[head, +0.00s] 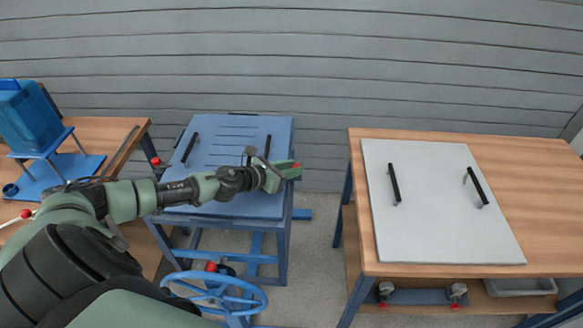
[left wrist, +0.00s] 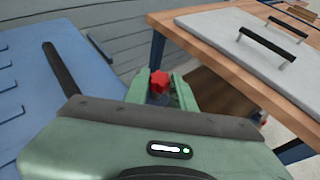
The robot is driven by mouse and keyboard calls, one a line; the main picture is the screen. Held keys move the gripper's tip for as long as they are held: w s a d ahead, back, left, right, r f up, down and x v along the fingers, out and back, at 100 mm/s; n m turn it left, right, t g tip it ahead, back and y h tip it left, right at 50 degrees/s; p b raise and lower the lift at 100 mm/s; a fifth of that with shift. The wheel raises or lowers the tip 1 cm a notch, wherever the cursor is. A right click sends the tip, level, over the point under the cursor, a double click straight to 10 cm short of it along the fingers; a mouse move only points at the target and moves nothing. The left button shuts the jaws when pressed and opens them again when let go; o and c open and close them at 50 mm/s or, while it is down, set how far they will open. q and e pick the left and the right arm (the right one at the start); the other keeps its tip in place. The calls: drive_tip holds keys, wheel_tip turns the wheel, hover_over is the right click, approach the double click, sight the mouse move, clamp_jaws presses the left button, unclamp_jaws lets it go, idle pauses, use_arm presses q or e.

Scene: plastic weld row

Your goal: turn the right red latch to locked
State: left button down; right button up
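The right red latch (head: 297,165) is at the right edge of the blue table (head: 215,205). In the left wrist view the red latch knob (left wrist: 158,82) shows between the fingers. My left gripper (head: 285,170) reaches across the blue tabletop to this latch. Its green fingers (left wrist: 163,90) stand apart on either side of the knob, with a visible gap on the right, so it looks open. The latch's lower part is hidden by the gripper. Another red latch (head: 155,161) is at the left edge of the blue table. My right gripper is not in view.
Black handles (head: 190,148) stand on the blue lid. A blue handwheel (head: 215,292) is below. A wooden bench (head: 545,185) with a grey panel (head: 435,225) stands at right, across a floor gap. A wooden table at left holds a blue hopper (head: 30,115).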

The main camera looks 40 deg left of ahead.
use_arm(q)
drive_tip(key=shift+r+p, duration=0.2)
drive_tip(key=shift+p, duration=0.45)
drive_tip(key=n+y+p, duration=0.2)
drive_tip(key=y+p, duration=0.1)
drive_tip(key=p, duration=0.1)
drive_tip(key=d+n+y+p, duration=0.1)
drive_tip(key=n+y+p, duration=0.2)
drive_tip(key=p, duration=0.2)
drive_tip(key=shift+d, duration=0.15)
drive_tip(key=n+g+y+b, duration=0.1)
drive_tip(key=n+g+y, duration=0.2)
drive_tip(key=n, duration=0.1)
drive_tip(key=w+n+g+y+b, duration=0.1)
drive_tip(key=n+g+y+b, duration=0.1)
drive_tip(key=n+g+y, duration=0.1)
drive_tip(key=d+n+g+y+b, duration=0.1)
drive_tip(key=n+g+y+b, duration=0.1)
drive_tip(key=n+g+y, duration=0.2)
drive_tip(key=shift+w+d+f+n, duration=0.1)
drive_tip(key=shift+w+f+n, duration=0.15)
drive_tip(key=shift+n, duration=0.75)
drive_tip(key=shift+r, duration=0.1)
drive_tip(key=c, duration=1.2)
unclamp_jaws()
